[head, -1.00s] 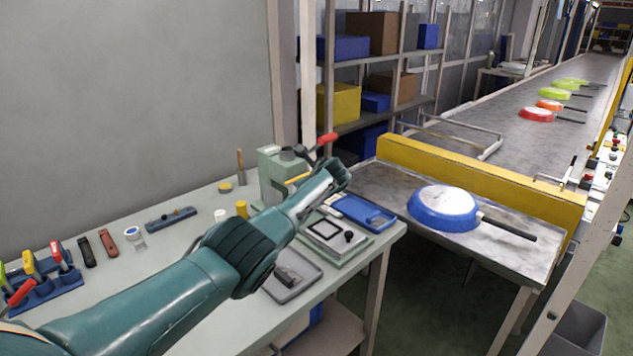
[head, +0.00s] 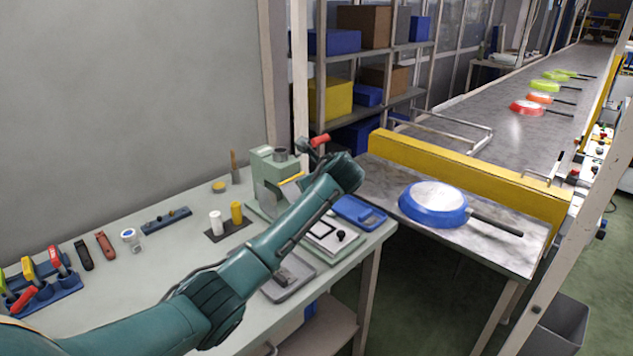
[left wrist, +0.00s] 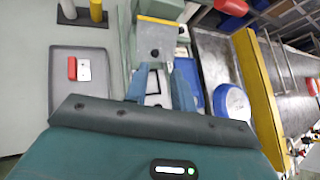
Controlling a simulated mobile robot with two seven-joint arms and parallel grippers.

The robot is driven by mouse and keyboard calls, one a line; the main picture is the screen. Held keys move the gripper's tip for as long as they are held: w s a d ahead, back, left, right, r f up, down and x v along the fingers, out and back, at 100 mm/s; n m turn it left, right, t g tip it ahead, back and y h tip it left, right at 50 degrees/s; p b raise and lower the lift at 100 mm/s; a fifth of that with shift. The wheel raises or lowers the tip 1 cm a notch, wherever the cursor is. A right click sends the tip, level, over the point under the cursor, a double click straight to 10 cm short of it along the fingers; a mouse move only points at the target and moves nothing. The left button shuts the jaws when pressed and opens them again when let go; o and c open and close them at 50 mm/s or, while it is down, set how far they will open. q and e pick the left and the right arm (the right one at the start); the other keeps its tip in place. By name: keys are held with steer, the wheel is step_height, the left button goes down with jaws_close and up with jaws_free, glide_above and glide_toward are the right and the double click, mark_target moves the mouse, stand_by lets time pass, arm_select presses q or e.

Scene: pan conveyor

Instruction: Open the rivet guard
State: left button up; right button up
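The grey-green rivet press (head: 268,172) with a red-ended lever (head: 320,140) stands at the far right of the workbench. In the left wrist view, a grey plate (left wrist: 157,42) with a yellow upper edge, which looks like the rivet guard, is on the press front. In the head view only its yellow edge (head: 291,178) shows clearly; my arm hides much of the rest. My left gripper (left wrist: 161,72) is open, its two fingers apart below the plate's lower edge in the picture. I cannot tell if they touch it. My right gripper is not in view.
A blue tray (head: 360,210) and a grey tray (head: 303,272) lie near the press. White and yellow cylinders (head: 237,211) stand left of it. A blue pan (head: 430,203) lies on the metal table at right, before a yellow barrier (head: 470,176). Tools lie at the bench's left.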

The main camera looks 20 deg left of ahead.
arm_select(q)
steer(key=shift+s+d+r, duration=0.25)
steer(key=shift+s, duration=0.1)
